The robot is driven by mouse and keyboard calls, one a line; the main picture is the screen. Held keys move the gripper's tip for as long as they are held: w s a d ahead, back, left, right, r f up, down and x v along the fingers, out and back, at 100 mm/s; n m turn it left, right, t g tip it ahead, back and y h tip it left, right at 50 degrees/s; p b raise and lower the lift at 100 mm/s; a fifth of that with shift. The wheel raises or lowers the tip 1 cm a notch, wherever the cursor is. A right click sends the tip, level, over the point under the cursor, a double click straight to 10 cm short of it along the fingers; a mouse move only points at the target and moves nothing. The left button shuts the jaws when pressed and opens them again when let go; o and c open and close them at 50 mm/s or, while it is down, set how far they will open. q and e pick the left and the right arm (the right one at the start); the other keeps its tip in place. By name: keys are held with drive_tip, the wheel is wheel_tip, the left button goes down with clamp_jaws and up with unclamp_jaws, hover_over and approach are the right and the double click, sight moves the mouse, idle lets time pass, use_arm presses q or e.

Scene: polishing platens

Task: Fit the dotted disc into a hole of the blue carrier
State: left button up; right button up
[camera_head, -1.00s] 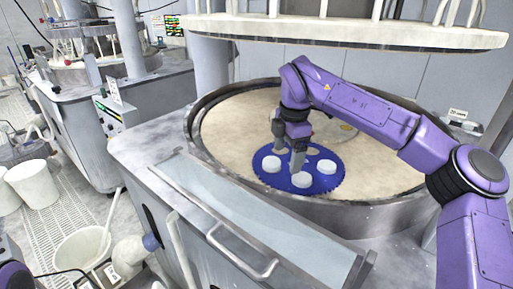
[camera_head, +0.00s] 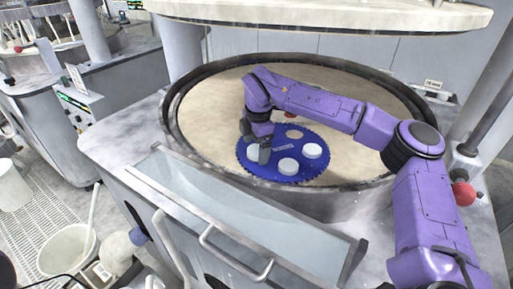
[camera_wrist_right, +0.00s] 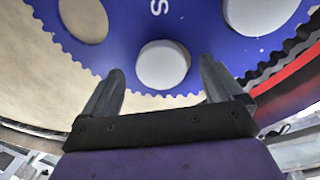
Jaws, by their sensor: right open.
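The blue toothed carrier (camera_head: 270,173) lies flat on the beige platen. Two white discs, a front one (camera_head: 288,166) and a right one (camera_head: 312,151), sit in its holes. A third white disc (camera_head: 252,153) at the left is partly hidden by my right gripper (camera_head: 263,157). A hole at the back (camera_head: 294,134) shows beige and looks empty. In the right wrist view, my right gripper (camera_wrist_right: 161,82) is open, with a white disc (camera_wrist_right: 163,65) just beyond its fingertips. No dots can be made out on any disc. My left gripper is out of view.
The platen (camera_head: 215,103) has a raised metal rim around it. A large upper plate (camera_head: 320,14) hangs above at the back. A clear panel with a handle (camera_head: 235,255) is at the front. A red knob (camera_head: 464,194) stands at the right.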

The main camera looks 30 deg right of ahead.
drive_tip(key=shift+s+f, duration=0.2)
drive_tip(key=shift+f, duration=0.05)
drive_tip(key=shift+c, duration=1)
drive_tip(key=shift+s, duration=0.1)
drive_tip(key=c, duration=1.1)
drive_tip(key=shift+r, duration=0.15)
